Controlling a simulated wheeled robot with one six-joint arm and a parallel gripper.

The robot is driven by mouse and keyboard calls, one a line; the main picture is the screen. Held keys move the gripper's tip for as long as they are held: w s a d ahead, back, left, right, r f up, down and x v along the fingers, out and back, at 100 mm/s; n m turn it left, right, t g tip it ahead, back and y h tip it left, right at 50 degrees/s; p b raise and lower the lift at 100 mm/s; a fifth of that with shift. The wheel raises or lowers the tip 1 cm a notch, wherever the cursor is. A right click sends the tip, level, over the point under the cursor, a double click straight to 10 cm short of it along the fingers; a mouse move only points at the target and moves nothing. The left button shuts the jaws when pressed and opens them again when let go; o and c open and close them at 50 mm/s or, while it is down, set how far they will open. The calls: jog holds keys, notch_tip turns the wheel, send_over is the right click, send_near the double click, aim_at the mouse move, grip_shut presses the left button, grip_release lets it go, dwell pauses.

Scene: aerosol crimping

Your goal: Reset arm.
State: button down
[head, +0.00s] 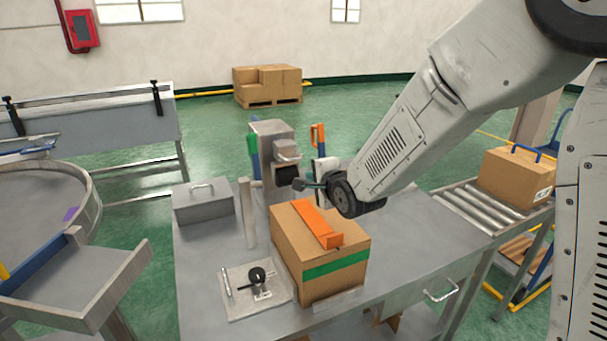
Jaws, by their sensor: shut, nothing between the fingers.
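My arm comes in from the upper right and ends above the grey metal table (205,290). My gripper (303,185) shows as a small dark shape left of the wrist, in front of the crimping machine (272,135). It is shut and empty, above and behind the cardboard box (318,270). The box has a green band and an orange piece (318,224) lying across its top. I cannot tell how far the gripper is from the machine.
A grey lidded case (202,203) and an upright post (247,212) stand at the left. A roller conveyor (470,213) with a carton (515,177) is at the right. A round table (85,200) is at far left.

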jog(key=s+d+r+n+g+h, duration=0.4)
jog(key=s+d+n+g, duration=0.15)
jog(key=s+d, duration=0.8)
jog(key=s+d+n+g, duration=0.2)
jog(key=s+n+g, duration=0.1)
jog(key=s, duration=1)
jog(key=s+d+r+n+g, duration=0.1)
jog(key=s+n+g, duration=0.3)
jog(key=s, duration=1)
jog(key=shift+s+d+r+n+h, duration=0.25)
jog(key=shift+s+d+n+h, duration=0.05)
jog(key=shift+d+n, duration=0.5)
jog(key=shift+a, duration=0.1)
